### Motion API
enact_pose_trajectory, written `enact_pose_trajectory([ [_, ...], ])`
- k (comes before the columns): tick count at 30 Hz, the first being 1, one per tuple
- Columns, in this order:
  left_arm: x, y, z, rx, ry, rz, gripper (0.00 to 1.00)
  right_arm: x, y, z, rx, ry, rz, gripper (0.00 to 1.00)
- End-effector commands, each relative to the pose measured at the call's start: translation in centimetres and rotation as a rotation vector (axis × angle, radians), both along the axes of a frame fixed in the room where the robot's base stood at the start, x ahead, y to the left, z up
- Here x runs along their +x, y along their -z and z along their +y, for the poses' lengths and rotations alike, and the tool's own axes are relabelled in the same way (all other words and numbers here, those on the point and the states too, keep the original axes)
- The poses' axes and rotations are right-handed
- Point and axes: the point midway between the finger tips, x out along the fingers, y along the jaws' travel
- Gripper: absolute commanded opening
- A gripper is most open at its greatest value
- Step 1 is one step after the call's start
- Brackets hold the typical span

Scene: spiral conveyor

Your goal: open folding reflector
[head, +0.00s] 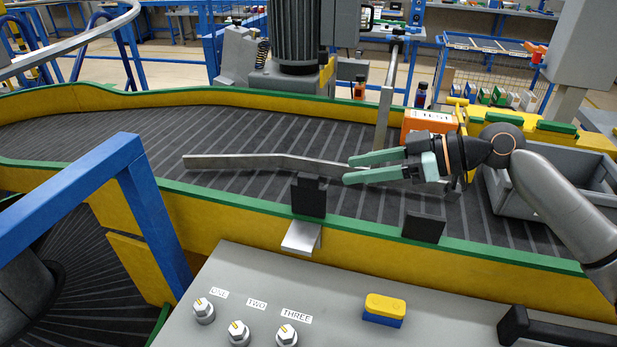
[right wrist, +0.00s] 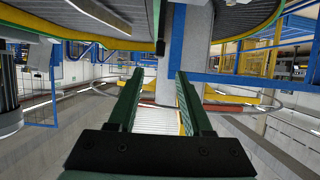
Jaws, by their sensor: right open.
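My right gripper (head: 347,171) is open above the conveyor in the head view, its pale green fingers pointing left. In the right wrist view its dark green fingers (right wrist: 159,75) stand apart with nothing held between them. On the conveyor's near side wall, a dark upright plate (head: 309,195) has a silver tilted flap (head: 301,237) below it; a second dark plate (head: 424,228) stands to its right. I cannot tell for certain which of these is the folding reflector. The gripper is behind and above them, apart from both. My left gripper is not in view.
A long bent metal bar (head: 235,161) lies across the belt (head: 130,130), passing by the right fingers. A grey crate (head: 541,217) and an orange box (head: 428,122) stand right. A knob panel (head: 255,275) is in front; a blue frame (head: 150,215) is at left.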

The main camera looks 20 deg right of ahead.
Motion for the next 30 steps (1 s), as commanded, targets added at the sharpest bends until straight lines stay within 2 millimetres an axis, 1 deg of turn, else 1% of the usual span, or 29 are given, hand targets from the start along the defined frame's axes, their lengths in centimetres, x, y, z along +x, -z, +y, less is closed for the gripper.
enact_pose_trajectory([
  [1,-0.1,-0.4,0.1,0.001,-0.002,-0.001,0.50,0.5,0.0,0.9,0.004,-0.002,-0.001,0.50],
  [4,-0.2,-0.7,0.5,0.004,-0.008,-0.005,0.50,1.6,0.7,2.6,0.004,-0.005,-0.001,0.50],
  [9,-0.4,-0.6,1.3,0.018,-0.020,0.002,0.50,3.4,2.2,5.1,0.005,-0.001,0.000,0.50],
  [12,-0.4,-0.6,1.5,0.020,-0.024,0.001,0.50,4.2,2.9,6.4,0.001,-0.002,0.000,0.50],
  [15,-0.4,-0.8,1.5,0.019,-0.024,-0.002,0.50,4.8,3.4,7.2,0.002,-0.001,0.000,0.50],
  [21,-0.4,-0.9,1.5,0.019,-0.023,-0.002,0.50,5.3,3.9,7.9,0.001,0.000,0.001,0.50],
  [28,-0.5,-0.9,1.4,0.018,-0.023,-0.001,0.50,5.3,3.9,7.9,0.001,0.000,0.001,0.50],
  [30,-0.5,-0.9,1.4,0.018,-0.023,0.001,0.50,5.3,3.9,7.9,0.001,0.000,0.001,0.42],
])
